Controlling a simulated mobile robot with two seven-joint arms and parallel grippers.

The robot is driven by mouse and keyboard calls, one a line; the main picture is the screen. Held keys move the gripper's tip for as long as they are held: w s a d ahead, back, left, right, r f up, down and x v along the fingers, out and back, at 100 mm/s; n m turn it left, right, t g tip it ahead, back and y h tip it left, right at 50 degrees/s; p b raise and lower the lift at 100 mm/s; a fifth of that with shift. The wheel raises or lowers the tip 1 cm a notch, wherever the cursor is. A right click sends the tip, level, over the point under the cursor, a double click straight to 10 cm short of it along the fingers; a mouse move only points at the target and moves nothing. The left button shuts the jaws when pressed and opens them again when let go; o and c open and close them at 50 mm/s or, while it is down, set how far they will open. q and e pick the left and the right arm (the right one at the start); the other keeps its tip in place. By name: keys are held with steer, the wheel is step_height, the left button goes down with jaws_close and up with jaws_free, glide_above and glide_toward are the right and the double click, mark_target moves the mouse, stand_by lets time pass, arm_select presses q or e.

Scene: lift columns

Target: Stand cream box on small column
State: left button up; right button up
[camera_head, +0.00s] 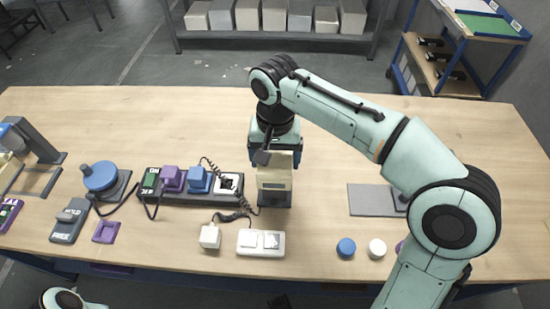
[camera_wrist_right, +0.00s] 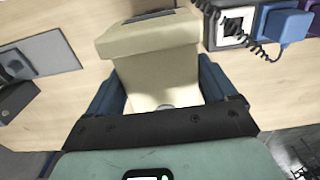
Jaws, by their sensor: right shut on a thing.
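The cream box (camera_head: 274,180) is upright near the middle of the table's front half, just right of the control strip. My right gripper (camera_head: 275,152) reaches it from above and is shut on it. In the right wrist view the cream box (camera_wrist_right: 150,75) sits between the two blue fingers (camera_wrist_right: 163,100). A dark block (camera_head: 274,199) shows directly under the box; I cannot tell whether it is the small column or whether the box rests on it. My left gripper is out of view.
A black control strip (camera_head: 150,192) with purple and blue plugs lies left of the box, its coiled cord close by. A white switch plate (camera_head: 261,252) lies in front. A grey plate (camera_head: 366,205) lies right. A grey stand (camera_head: 38,143) is far left. The back table is clear.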

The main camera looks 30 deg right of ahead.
mark_target(275, 158)
steer(key=shift+f, duration=0.15)
steer(key=o, duration=1.1)
steer(key=shift+f, duration=0.1)
step_height(275, 158, up, 12)
steer(key=p, duration=0.4)
steer(key=shift+r, duration=0.2)
steer(key=shift+f, duration=0.1)
